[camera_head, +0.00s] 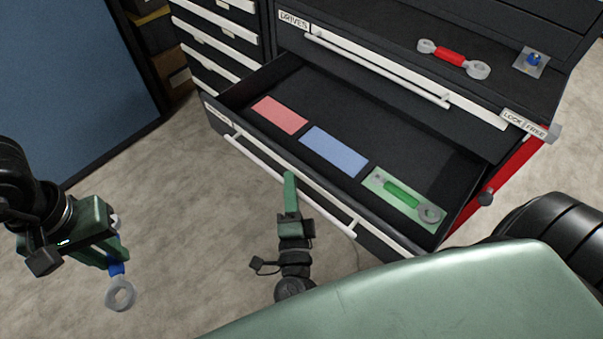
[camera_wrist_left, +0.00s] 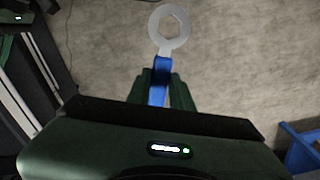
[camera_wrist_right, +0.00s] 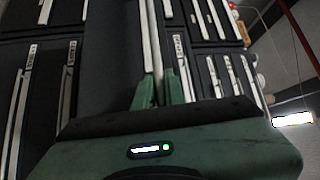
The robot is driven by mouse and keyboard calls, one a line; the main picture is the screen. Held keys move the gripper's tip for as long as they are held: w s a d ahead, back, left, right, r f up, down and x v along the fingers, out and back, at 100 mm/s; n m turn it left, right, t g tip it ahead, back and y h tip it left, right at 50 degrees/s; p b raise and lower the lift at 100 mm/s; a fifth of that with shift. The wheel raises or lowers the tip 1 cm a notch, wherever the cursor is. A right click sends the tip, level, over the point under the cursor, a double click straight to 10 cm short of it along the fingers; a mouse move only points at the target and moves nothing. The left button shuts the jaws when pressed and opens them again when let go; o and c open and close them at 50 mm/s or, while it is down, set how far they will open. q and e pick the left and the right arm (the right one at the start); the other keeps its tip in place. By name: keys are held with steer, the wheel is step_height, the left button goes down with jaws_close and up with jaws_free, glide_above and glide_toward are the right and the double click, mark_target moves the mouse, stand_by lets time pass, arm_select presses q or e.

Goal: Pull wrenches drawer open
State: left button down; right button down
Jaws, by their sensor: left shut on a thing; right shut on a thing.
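The drawer (camera_head: 252,91) stands pulled out of the black cabinet; the label on its front is too small to read. Inside lie a red mat, a blue mat and a green mat, with a green-handled wrench (camera_head: 402,196) on the green mat. My right gripper (camera_head: 290,180) is shut on the drawer's white bar handle (camera_head: 325,202); the right wrist view shows the bar (camera_wrist_right: 156,50) between its fingers. My left gripper (camera_head: 116,255) is shut on a blue-handled wrench (camera_head: 119,293), held to the left, apart from the cabinet; its ring end also shows in the left wrist view (camera_wrist_left: 169,28).
A red-handled wrench (camera_head: 452,56) and a blue knob on a plate (camera_head: 534,60) lie on the cabinet's upper surface. The DRIVES drawer (camera_head: 360,65) above is shut. A LOCK/FREE label (camera_head: 524,125) sits at the right corner. A blue panel (camera_head: 75,90) stands left; floor between is clear.

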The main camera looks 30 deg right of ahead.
steer(key=shift+s+a+f, duration=0.1)
steer(key=shift+s+a, duration=0.05)
steer(key=shift+a, duration=0.15)
steer(key=c, duration=1.5)
jaws_free()
